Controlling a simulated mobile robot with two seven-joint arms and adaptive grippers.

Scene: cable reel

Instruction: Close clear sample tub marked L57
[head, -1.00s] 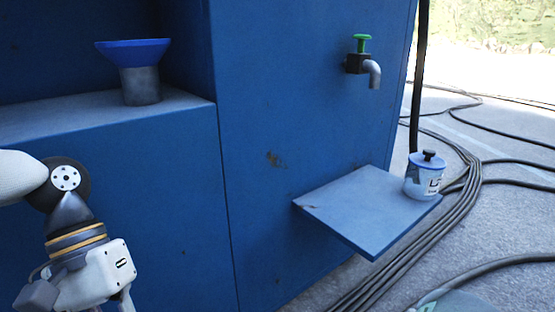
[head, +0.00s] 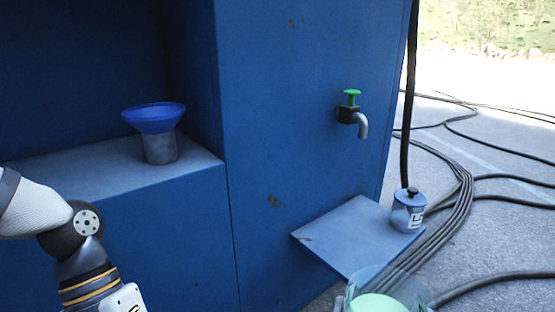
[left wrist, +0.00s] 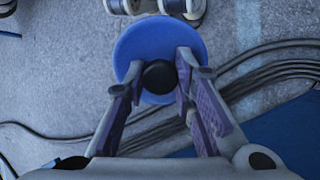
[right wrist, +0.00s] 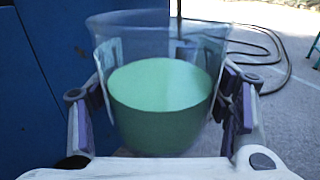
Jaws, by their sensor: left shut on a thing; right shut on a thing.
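A clear tub (head: 358,284) with pale green contents shows at the bottom of the head view, its top open. In the right wrist view my right gripper (right wrist: 160,105) is shut around the clear tub (right wrist: 126,35), which is upright. Pale labels show on its wall, but I cannot read them. In the left wrist view my left gripper (left wrist: 160,72) is shut on the black knob of a round blue lid (left wrist: 135,45). The lid is held in the air, apart from the tub. My left gripper is outside the head view; only its arm shows at left.
A second tub (head: 408,214), with a blue lid and black knob, stands on a blue fold-out shelf (head: 345,240); its label is only partly legible. A green-handled tap (head: 352,112) is above. A blue funnel cup (head: 158,135) stands on the left ledge. Cables (head: 450,215) cross the ground.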

